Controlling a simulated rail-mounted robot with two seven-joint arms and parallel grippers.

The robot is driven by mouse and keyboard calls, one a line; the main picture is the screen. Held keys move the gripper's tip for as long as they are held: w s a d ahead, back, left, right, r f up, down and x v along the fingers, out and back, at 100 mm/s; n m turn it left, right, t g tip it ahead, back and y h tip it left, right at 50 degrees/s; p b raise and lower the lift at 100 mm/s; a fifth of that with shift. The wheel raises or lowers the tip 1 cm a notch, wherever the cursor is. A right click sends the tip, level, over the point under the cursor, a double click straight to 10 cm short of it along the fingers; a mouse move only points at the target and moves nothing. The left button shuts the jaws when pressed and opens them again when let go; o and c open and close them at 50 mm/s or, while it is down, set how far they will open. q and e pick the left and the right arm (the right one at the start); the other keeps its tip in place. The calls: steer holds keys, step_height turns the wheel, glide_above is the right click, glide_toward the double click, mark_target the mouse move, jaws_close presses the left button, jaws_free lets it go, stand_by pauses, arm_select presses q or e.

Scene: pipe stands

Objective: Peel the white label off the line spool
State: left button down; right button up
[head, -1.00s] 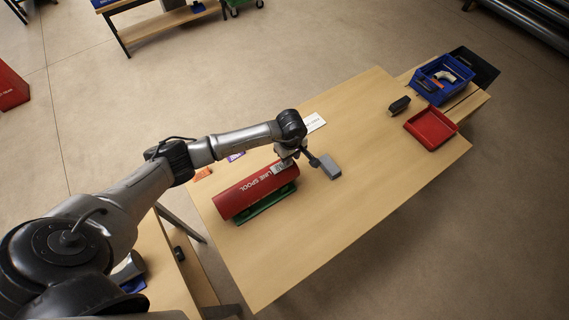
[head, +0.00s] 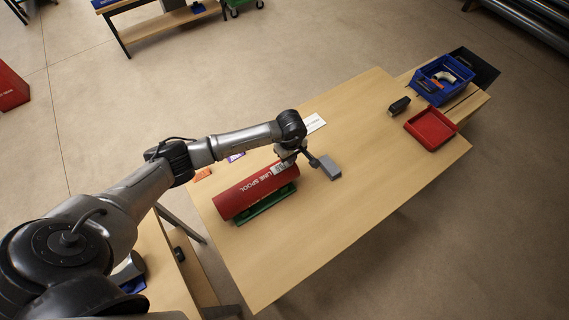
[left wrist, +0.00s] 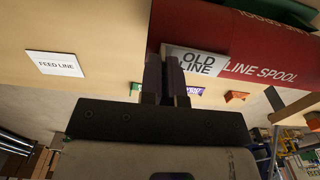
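The red line spool (head: 255,190) lies on its side in a green cradle (head: 265,204) on the wooden table. Its white label (left wrist: 196,62), reading "OLD LINE", is on the spool near the end by my left gripper; part of it also shows in the head view (head: 279,169). My left gripper (left wrist: 166,72) is at the label's left edge, with its two fingers close together and overlapping that edge in the left wrist view. I cannot tell whether the fingers pinch the label. My right gripper is not in view.
A white "FEED LINE" card (head: 314,123) lies on the table beyond the spool. An orange piece (head: 202,174) and a purple piece (head: 236,157) lie behind the spool. A dark block (head: 399,105), red tray (head: 431,129) and blue bin (head: 441,79) are at the far right.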

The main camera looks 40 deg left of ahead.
arm_select(q)
steer(key=shift+r, duration=0.2)
steer(key=shift+w+r+p, duration=0.25)
steer(key=shift+r+p, duration=0.1)
steer(key=shift+r, duration=0.35)
steer(key=shift+w+d+r, duration=0.15)
steer(key=shift+w+r, duration=0.1)
steer(key=shift+r, duration=0.55)
stand_by(0.4)
steer(key=shift+r+p, duration=0.15)
steer(key=shift+p, duration=0.2)
steer(key=shift+r, duration=0.45)
steer(key=shift+r+p, duration=1.35)
steer(key=shift+r, duration=0.55)
